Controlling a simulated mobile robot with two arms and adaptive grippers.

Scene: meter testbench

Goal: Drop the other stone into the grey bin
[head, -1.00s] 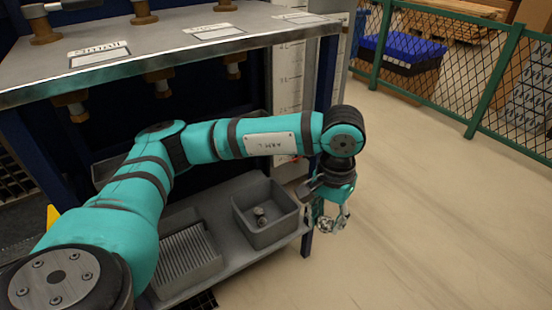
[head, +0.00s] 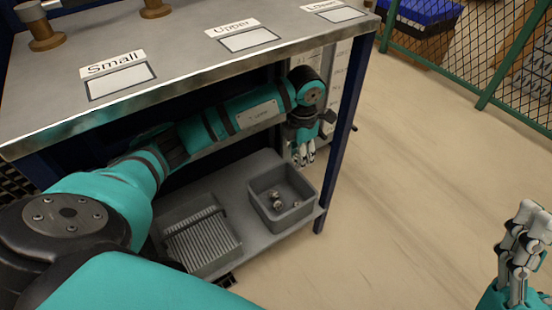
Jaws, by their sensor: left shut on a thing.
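The grey bin (head: 266,219) stands on the lower shelf of the bench, at its right end. Small grey stones (head: 273,203) lie on its floor; their exact number is hard to tell. My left gripper (head: 304,161) hangs under the bench top, fingers down, just above the bin's far right side in the head view. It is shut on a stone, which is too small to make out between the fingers. My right gripper (head: 522,222) is at the right edge, fingers up, away from the bench; I cannot tell whether its fingers are apart.
A grey ribbed tray (head: 201,239) sits left of the bin on the lower shelf (head: 259,243). The bench top (head: 190,62) with labels lies above my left arm. A blue bench leg (head: 343,135) stands right of the gripper. Open floor lies right, before a green mesh fence (head: 490,90).

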